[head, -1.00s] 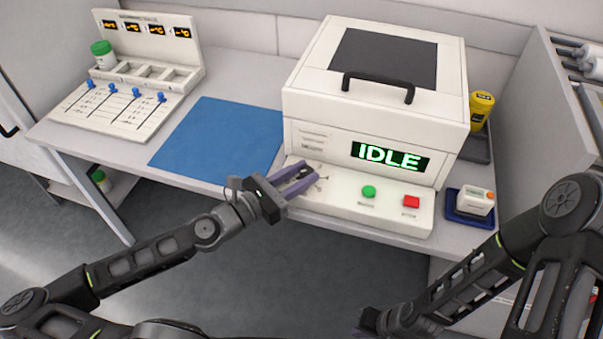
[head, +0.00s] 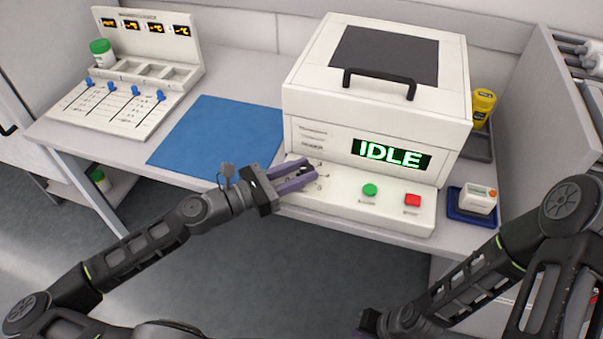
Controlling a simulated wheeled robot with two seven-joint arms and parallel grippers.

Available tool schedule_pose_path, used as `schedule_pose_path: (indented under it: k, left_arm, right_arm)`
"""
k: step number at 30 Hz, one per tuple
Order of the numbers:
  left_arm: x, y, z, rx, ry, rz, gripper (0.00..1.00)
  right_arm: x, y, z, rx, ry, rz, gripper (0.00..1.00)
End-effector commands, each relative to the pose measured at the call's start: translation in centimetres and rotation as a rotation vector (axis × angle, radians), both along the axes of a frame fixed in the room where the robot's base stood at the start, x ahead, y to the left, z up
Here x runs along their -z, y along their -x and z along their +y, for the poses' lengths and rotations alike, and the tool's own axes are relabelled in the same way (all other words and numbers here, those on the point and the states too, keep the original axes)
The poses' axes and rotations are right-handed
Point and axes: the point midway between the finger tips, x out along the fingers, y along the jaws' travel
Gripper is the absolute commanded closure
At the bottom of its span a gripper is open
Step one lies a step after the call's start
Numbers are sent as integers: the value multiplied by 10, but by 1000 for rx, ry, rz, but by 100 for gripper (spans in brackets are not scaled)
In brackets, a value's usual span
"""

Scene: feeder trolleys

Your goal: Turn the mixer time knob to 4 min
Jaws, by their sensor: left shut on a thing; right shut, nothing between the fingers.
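The mixer (head: 379,105) is a white box with a dark lid window, a black handle and a green display (head: 391,153) reading IDLE. On its front panel (head: 335,207) are a green button (head: 369,190) and a red button (head: 412,200). My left gripper (head: 305,176) is at the panel's left end, its purple fingers shut around the small dark time knob, which they mostly hide. The knob's pointer and scale marks are too small and covered to read. My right gripper (head: 368,322) is low at the bottom edge, shut and empty, away from the mixer.
A blue mat (head: 220,138) lies left of the mixer. A dispenser with blue levers (head: 120,108) and a green-capped jar (head: 103,53) stands at the far left.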

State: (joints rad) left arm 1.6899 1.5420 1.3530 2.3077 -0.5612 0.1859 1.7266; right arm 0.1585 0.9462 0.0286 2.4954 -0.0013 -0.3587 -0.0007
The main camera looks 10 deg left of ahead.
Motion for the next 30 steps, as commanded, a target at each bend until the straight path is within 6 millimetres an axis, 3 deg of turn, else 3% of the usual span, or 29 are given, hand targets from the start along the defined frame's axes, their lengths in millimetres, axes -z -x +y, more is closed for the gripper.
schedule_pose_path:
  k: [14, 30]
  left_arm:
    - [-2, -9, 4, 422, -9, 0, 100]
    - [1, -13, 4, 767, -4, -2, 100]
  right_arm:
    - [-18, 0, 0, 1, 0, 0, 100]
    - [0, 0, 0, 0, 0, 0, 100]
